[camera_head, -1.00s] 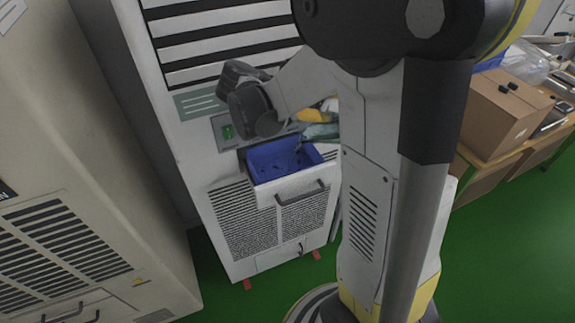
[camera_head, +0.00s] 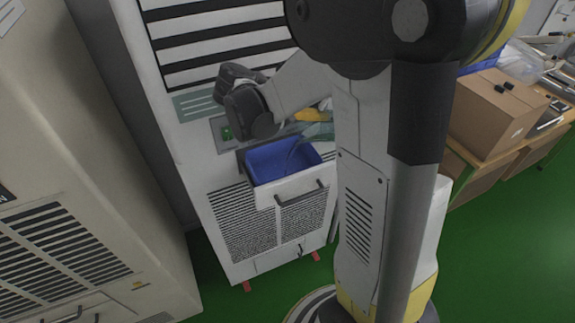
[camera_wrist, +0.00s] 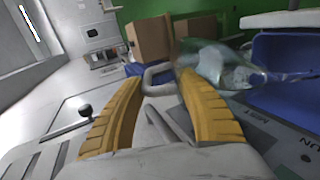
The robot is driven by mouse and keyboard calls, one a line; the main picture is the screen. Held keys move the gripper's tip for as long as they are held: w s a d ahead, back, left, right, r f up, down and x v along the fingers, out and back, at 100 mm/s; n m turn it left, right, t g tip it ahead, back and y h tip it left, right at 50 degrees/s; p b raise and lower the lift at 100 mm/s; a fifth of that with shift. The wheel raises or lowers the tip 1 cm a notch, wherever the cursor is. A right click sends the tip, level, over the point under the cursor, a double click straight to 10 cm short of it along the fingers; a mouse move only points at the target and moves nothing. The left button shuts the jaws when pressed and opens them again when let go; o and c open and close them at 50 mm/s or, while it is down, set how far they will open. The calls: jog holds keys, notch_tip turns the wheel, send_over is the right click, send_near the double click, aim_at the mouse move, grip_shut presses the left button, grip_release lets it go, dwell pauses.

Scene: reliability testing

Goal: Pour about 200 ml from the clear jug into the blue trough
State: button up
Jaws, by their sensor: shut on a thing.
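The blue trough (camera_head: 268,164) sits in the pulled-out drawer of the white cabinet; its rim also shows at the right of the wrist view (camera_wrist: 288,62). The clear jug (camera_wrist: 208,64) is tilted with its mouth toward the trough. It is partly hidden behind my arm in the head view (camera_head: 320,131). My gripper (camera_wrist: 158,95) has yellow ridged fingers and is shut on the jug's handle. A clear curved streak, apparently liquid, runs from the jug into the trough in the head view. The level inside the trough is hard to tell.
The white cabinet (camera_head: 205,172) stands upright around the drawer, with a handle (camera_head: 302,193) on the drawer front. A beige cabinet (camera_head: 75,160) stands close on the left. A cardboard box (camera_head: 497,112) rests on a wooden bench at right. Green floor is clear at lower right.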

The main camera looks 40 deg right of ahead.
jog(key=shift+d, duration=0.15)
jog(key=shift+a+r+h, duration=0.3)
jog(key=shift+r, duration=0.3)
dwell(1.2)
